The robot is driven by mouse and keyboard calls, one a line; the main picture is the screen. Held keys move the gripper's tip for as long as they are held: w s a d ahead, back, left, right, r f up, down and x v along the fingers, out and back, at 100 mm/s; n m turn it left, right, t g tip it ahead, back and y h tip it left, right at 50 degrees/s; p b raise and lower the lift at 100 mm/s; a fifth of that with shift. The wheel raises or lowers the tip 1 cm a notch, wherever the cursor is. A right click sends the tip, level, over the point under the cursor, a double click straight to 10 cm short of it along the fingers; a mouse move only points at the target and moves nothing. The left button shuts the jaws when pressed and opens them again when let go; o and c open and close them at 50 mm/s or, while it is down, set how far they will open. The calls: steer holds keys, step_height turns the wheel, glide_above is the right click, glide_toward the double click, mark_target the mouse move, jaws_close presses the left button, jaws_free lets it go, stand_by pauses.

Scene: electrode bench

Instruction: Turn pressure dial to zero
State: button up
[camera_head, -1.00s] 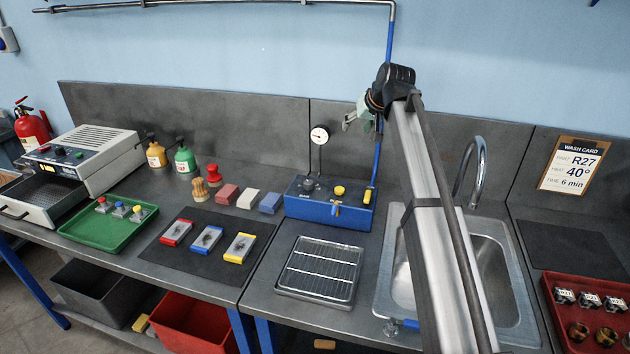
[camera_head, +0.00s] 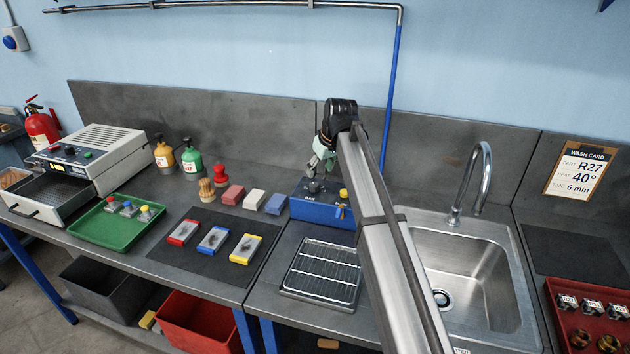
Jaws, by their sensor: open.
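A blue box (camera_head: 318,211) stands on the bench behind the wire rack, its right part hidden by my arm. A dark round dial (camera_head: 312,187) sits on the left of its top, and a yellow knob (camera_head: 343,193) to the right of it. The round gauge above the box is hidden behind my arm's end. My gripper (camera_head: 314,172) is open and points down just above the dark dial. I cannot tell whether its fingers touch the dial.
A wire rack (camera_head: 321,272) lies in front of the box. A sink (camera_head: 470,265) with a tall tap (camera_head: 474,180) is on the right. Coloured blocks (camera_head: 254,199) stand left of the box. A blue pipe (camera_head: 391,90) runs down the wall behind my arm.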

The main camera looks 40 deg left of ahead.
mark_target(314, 185)
steer(key=p+x, duration=0.1)
steer(key=x, duration=0.7)
steer(key=shift+a+p, duration=0.1)
steer(key=shift+p, duration=0.25)
jaws_close()
